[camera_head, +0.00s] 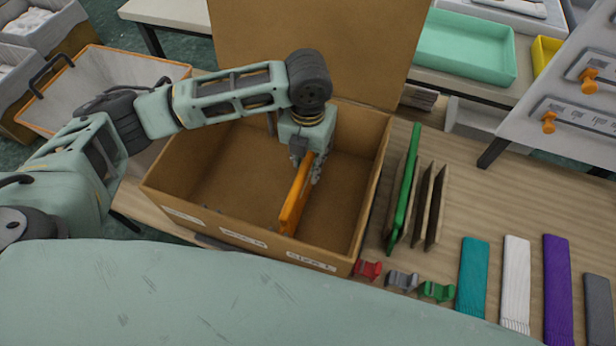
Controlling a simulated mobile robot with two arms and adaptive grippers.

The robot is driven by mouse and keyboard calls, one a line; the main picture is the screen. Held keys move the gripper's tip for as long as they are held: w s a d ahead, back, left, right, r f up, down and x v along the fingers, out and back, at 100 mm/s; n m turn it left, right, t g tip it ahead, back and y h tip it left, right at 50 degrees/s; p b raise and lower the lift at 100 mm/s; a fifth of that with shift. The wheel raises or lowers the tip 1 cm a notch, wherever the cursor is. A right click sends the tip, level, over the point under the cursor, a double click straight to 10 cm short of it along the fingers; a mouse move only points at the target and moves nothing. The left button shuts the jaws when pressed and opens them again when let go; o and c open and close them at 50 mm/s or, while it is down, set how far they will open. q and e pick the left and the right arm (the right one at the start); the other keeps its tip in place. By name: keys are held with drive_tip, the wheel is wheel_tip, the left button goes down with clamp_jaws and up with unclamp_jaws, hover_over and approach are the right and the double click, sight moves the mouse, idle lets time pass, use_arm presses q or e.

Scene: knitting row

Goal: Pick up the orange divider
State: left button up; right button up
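The orange divider (294,205) stands on edge inside the open cardboard box (374,190), right of the box's middle, running from the front wall toward the back. My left gripper (308,166) reaches down into the box from above. Its fingers lie on both sides of the divider's upper far end and look closed on it. The gripper covers that end, and the front wall may hide the divider's lower edge. I cannot tell whether it touches the box floor. My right gripper is not in view.
Right of the box stand a green divider (404,188) and brown dividers (432,212). Red, grey and green clips (402,280) lie near the box's front right corner. Folded knit pieces (515,280) lie further right. The box's raised lid (315,45) stands behind.

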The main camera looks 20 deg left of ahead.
use_arm(q)
drive_tip(key=f, duration=0.2)
drive_tip(key=f+p, duration=0.1)
drive_tip(key=f, duration=0.5)
drive_tip(key=shift+s+a, duration=0.1)
drive_tip(key=shift+a, duration=0.15)
clamp_jaws()
